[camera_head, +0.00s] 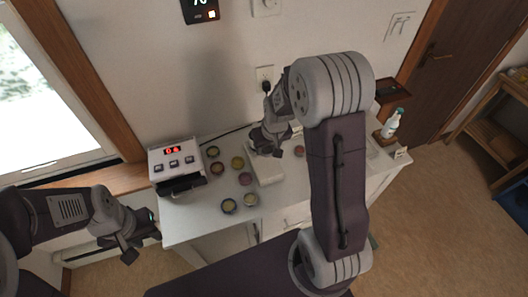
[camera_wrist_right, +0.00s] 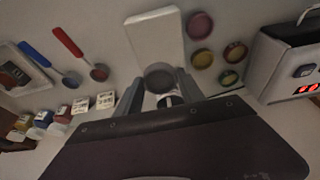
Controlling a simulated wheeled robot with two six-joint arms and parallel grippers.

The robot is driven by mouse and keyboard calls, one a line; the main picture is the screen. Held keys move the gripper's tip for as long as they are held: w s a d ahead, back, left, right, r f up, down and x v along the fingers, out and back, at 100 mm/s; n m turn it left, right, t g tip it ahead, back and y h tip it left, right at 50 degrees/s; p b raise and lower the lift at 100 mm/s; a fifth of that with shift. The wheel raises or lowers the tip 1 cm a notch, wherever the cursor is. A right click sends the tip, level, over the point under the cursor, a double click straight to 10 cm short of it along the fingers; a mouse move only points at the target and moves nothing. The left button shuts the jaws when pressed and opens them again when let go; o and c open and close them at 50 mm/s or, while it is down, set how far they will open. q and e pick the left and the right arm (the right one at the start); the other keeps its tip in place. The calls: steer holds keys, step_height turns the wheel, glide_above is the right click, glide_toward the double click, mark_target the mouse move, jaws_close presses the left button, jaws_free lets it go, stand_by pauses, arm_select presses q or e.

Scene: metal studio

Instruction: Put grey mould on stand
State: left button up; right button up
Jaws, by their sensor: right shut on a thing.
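The grey mould (camera_wrist_right: 160,77) is a small round dark cup between the fingers of my right gripper (camera_wrist_right: 158,92) in the right wrist view. The right gripper is shut on it. The stand is a white rectangular block (camera_wrist_right: 153,35); in that view the mould overlaps its near end. I cannot tell whether they touch. In the head view the right gripper (camera_head: 268,148) is over the white stand (camera_head: 267,171) and hides the mould. My left gripper (camera_head: 142,245) hangs empty off the table's left front corner, its fingers apart.
Several coloured round moulds (camera_head: 245,179) lie left of the stand on the white table (camera_head: 195,215). A device with a red display (camera_head: 173,160) stands at the table's left end. Red-handled (camera_wrist_right: 68,42) and blue-handled (camera_wrist_right: 35,54) spoons and small jars (camera_wrist_right: 43,118) lie on the other side.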

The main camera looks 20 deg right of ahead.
mark_target(265, 150)
steer(key=shift+w+a+f, duration=0.25)
steer(key=shift+w+f, duration=0.1)
steer(key=shift+w, duration=0.35)
steer(key=shift+w+f, duration=0.25)
steer(key=shift+w, duration=0.05)
steer(key=shift+d+f, duration=0.1)
steer(key=shift+f, duration=0.05)
step_height(265, 150, down, 3)
steer(key=shift+s+r, duration=0.1)
steer(key=shift+f, duration=0.45)
